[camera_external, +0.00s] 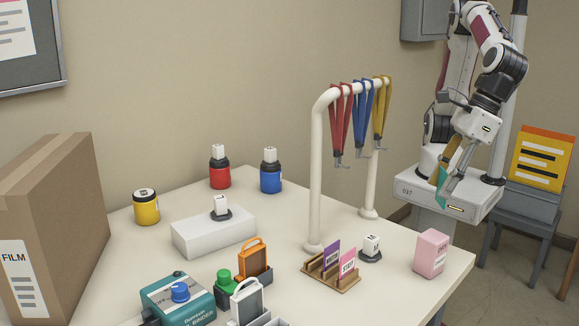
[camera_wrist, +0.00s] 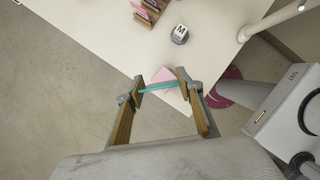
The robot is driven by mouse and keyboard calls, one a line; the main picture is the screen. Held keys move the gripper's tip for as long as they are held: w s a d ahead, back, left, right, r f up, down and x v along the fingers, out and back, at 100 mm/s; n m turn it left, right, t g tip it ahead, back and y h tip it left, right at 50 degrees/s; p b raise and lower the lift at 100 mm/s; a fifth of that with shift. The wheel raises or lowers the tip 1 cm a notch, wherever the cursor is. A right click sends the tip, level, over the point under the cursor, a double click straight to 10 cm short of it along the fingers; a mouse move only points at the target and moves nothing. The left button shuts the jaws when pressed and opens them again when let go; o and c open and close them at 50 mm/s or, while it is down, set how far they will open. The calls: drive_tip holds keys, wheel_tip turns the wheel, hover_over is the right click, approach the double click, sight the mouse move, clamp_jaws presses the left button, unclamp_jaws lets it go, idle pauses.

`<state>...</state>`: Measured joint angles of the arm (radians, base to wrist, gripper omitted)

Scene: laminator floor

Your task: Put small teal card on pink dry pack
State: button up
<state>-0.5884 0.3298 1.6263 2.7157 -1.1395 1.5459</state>
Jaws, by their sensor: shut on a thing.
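My gripper (camera_external: 446,181) is shut on the small teal card (camera_external: 440,188) and holds it in the air, above and to the right of the pink dry pack in the external view. In the wrist view the card (camera_wrist: 159,87) shows as a thin teal strip, seen edge-on between the fingertips. The pink dry pack (camera_external: 431,253) is an upright pink box near the table's right edge, apart from the card. In the wrist view the pack (camera_wrist: 172,98) lies behind the card and is partly hidden by it.
A small white block marked M (camera_external: 371,245) and a wooden rack (camera_external: 330,277) with purple and pink cards stand left of the pack. A white rail (camera_external: 318,170) with hanging coloured straps rises behind them. The table's right edge (camera_external: 462,270) is close to the pack.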

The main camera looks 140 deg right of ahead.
sight(440, 204)
drive_tip(key=shift+f, duration=1.95)
drive_tip(key=shift+f, duration=1.85)
drive_tip(key=shift+f, duration=0.1)
drive_tip(key=o, duration=0.7)
drive_tip(key=v, duration=1.2)
